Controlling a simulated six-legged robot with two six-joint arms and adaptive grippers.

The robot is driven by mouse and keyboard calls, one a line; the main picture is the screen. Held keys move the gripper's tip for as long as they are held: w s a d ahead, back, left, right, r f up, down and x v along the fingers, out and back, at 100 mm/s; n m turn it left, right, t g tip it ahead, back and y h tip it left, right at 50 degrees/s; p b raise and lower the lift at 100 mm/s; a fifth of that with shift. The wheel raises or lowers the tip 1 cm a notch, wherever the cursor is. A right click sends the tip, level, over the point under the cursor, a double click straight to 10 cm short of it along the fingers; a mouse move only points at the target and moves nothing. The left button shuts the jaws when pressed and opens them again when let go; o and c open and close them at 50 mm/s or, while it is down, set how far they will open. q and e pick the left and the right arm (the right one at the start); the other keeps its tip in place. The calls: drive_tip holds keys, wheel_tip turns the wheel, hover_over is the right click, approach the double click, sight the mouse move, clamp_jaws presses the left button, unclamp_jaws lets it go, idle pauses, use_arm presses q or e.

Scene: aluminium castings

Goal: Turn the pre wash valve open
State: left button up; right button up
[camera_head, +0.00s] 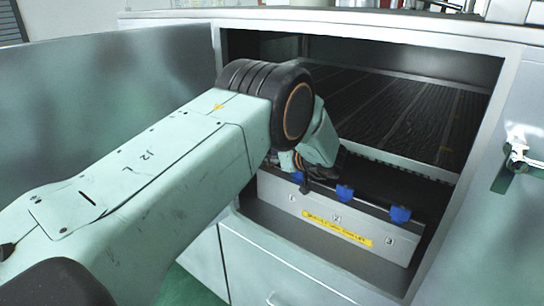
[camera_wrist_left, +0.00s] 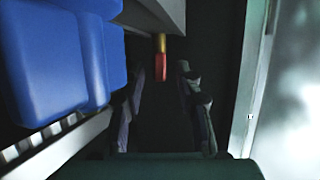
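A grey panel (camera_head: 325,222) numbered 1, 2 and 3, with a yellow label, stands inside the open cabinet. Blue valve handles line its top: one by number 1 (camera_head: 298,177), a middle one (camera_head: 344,192) and a right one (camera_head: 400,214). I cannot read which is the pre wash valve. My left gripper (camera_head: 312,182) is at the panel's left end, beside the number 1 handle and partly hidden by my wrist. In the left wrist view its fingers (camera_wrist_left: 163,108) are apart with nothing between them. Large blue handles (camera_wrist_left: 62,60) fill the upper left there.
The cabinet's dark ribbed interior (camera_head: 400,110) lies behind the panel. An opened door (camera_head: 110,85) stands left, and a closed door with a latch (camera_head: 520,160) is at right. In the left wrist view, a red and yellow tip (camera_wrist_left: 161,60) hangs beyond my fingers.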

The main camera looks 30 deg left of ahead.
use_arm(q)
drive_tip(key=shift+d+r, duration=0.2)
drive_tip(key=shift+d, duration=0.3)
drive_tip(key=v, duration=1.1)
drive_tip(key=shift+s, duration=0.2)
